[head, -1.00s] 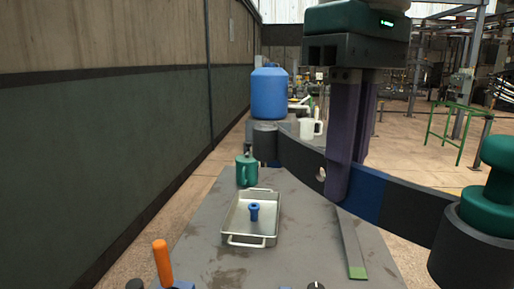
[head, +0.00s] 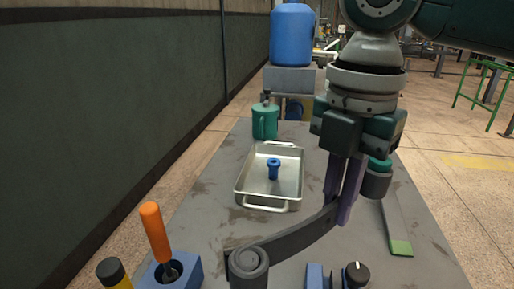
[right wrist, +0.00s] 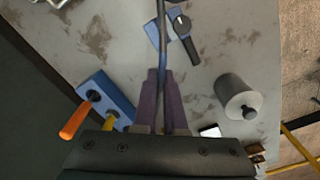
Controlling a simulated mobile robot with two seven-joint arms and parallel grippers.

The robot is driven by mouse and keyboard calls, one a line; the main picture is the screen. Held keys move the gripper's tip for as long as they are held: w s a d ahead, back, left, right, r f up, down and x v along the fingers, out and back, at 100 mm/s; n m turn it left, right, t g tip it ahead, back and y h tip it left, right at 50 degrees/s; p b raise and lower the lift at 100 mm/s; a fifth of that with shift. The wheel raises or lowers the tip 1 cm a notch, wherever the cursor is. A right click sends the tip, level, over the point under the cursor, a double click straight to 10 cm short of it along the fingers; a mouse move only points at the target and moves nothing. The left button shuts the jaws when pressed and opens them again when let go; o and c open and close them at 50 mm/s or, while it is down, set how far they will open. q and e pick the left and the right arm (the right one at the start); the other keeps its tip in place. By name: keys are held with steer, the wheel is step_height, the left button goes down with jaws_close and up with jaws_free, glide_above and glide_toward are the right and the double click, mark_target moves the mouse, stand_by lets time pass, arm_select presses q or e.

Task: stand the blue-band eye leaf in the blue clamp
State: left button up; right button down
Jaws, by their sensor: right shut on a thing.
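In the right wrist view the leaf (right wrist: 162,40) shows edge-on between the fingers (right wrist: 162,90). The blue clamp (head: 316,276), with a black knob, is at the front edge of the head view, partly cut off. In the right wrist view the clamp (right wrist: 153,30) is partly behind the leaf. My left gripper is out of view.
A metal tray (head: 249,189) holds a blue bush (head: 273,168). A blue block (head: 186,275) holds orange- and yellow-handled tools. The wrist view shows a grey cylinder (right wrist: 233,92).

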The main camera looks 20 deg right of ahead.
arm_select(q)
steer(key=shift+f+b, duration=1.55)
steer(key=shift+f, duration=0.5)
arm_select(e)
step_height(320, 180, down, 8)
steer(key=d+n, duration=0.1)
steer(key=n, duration=0.5)
steer(key=shift+s+d+f+n, duration=0.15)
steer(key=shift+d+n, duration=0.25)
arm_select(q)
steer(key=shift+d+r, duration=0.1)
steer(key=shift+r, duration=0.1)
arm_select(e)
steer(key=shift+f+b, duration=1.2)
steer(key=shift+f, duration=1.5)
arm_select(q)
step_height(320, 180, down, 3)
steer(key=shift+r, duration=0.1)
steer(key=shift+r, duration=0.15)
arm_select(e)
steer(key=shift+f, duration=0.25)
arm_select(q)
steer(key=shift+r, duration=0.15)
arm_select(e)
steer(key=shift+f, duration=0.15)
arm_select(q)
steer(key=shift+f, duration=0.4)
arm_select(e)
steer(key=shift+f, duration=0.7)
